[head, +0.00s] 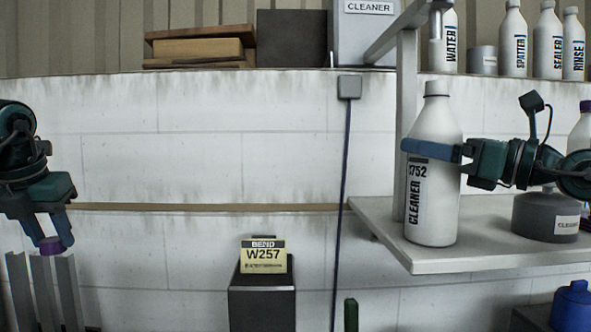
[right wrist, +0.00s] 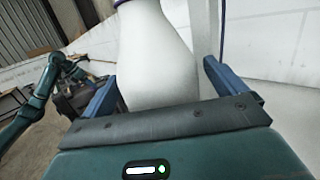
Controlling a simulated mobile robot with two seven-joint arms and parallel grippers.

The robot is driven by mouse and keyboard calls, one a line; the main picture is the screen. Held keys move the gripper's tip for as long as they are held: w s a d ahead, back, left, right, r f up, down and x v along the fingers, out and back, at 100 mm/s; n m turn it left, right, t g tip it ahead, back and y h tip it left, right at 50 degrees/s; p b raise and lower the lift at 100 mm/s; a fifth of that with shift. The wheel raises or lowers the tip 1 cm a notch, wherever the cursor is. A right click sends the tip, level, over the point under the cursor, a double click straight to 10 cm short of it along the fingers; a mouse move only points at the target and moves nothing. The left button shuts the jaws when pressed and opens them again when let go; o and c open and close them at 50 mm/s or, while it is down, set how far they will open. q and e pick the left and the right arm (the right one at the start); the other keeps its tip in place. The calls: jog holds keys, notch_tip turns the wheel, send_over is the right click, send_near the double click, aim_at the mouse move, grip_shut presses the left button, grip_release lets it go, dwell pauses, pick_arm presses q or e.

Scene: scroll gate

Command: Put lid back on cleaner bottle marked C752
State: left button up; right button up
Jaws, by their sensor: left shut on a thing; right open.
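The white cleaner bottle (head: 436,200), labelled CLEANER C752, stands upright on the shelf (head: 480,255). Its neck has a grey-blue rim, and no tall cap shows on it. My right gripper (head: 432,150) is open, with its blue fingers at the bottle's upper body. In the right wrist view the bottle (right wrist: 158,60) stands between the two fingers, and a dark purple-blue edge shows at its neck. My left gripper (head: 54,238) is shut on a small purple lid (head: 50,246), low at the far left, well away from the bottle.
A grey post (head: 405,110) stands close behind the bottle. A dark round tub (head: 546,216) sits on the shelf under my right arm. Several white bottles (head: 520,40) line the upper ledge. Grey metal uprights (head: 66,290) stand just below my left gripper. A W257 sign (head: 263,256) stands mid-scene.

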jog(key=shift+c, duration=0.2)
jog(key=c, duration=1.4)
jog(key=shift+r, duration=0.1)
jog(key=shift+c, duration=0.2)
